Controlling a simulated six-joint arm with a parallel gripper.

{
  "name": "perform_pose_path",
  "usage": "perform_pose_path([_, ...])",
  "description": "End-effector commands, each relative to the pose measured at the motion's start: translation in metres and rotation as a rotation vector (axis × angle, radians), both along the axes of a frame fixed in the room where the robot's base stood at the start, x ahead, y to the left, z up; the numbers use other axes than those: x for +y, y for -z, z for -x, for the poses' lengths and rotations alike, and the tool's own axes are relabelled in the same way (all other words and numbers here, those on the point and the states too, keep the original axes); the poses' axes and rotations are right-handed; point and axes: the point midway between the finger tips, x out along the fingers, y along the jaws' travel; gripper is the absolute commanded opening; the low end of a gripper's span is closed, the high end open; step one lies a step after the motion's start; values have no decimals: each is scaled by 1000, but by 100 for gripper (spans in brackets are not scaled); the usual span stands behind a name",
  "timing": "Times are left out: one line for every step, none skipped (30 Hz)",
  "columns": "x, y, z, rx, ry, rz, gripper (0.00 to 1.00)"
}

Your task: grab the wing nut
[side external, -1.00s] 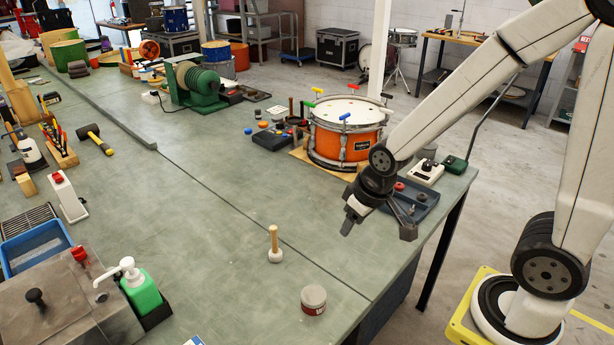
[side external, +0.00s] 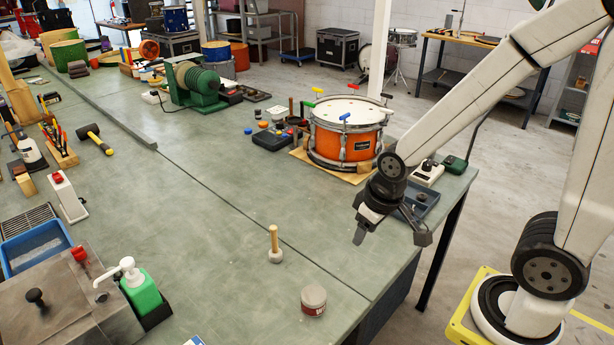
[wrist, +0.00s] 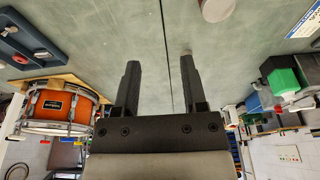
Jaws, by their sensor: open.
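I cannot make out the wing nut for certain in either view. A blue parts tray (side external: 424,207) at the right table edge holds small parts, partly hidden behind my wrist. The tray also shows at the upper left of the wrist view (wrist: 47,60), with red pieces and a small silvery piece (wrist: 12,28) too small to name. My gripper (side external: 360,236) hangs above the table in front of the tray, pointing down. In the wrist view my gripper (wrist: 160,64) has its two fingers spread, with only bare green tabletop between them.
An orange drum (side external: 345,132) stands on a wooden board behind the tray. A wooden-handled mallet (side external: 274,243) stands upright left of my gripper, and a lidded jar (side external: 313,300) is nearer the front. The middle of the table (side external: 200,230) is clear.

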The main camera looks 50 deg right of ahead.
Motion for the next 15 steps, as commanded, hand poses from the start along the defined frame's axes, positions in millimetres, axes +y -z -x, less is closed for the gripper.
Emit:
perform_pose_path([0, 0, 0, 0, 0, 0, 55])
perform_pose_path([0, 0, 0, 0, 0, 0, 55])
perform_pose_path([0, 0, 0, 0, 0, 0, 55])
perform_pose_path([0, 0, 0, 0, 0, 0, 55])
perform_pose_path([0, 0, 0, 0, 0, 0, 55])
perform_pose_path([0, 0, 0, 0, 0, 0, 55])
perform_pose_path([0, 0, 0, 1, -2, 1, 55])
perform_pose_path([0, 0, 0, 3, -3, 3, 55])
perform_pose_path([-1, 1, 0, 8, -8, 6, 55])
perform_pose_path([-2, 2, -1, 13, -12, 9, 55])
perform_pose_path([-3, 3, -1, 20, -18, 14, 55])
perform_pose_path([-4, 4, -1, 32, -32, 22, 55])
perform_pose_path([-6, 6, -1, 44, -41, 29, 55])
perform_pose_path([-8, 8, -1, 58, -55, 39, 55])
perform_pose_path([-11, 11, -1, 79, -75, 53, 55])
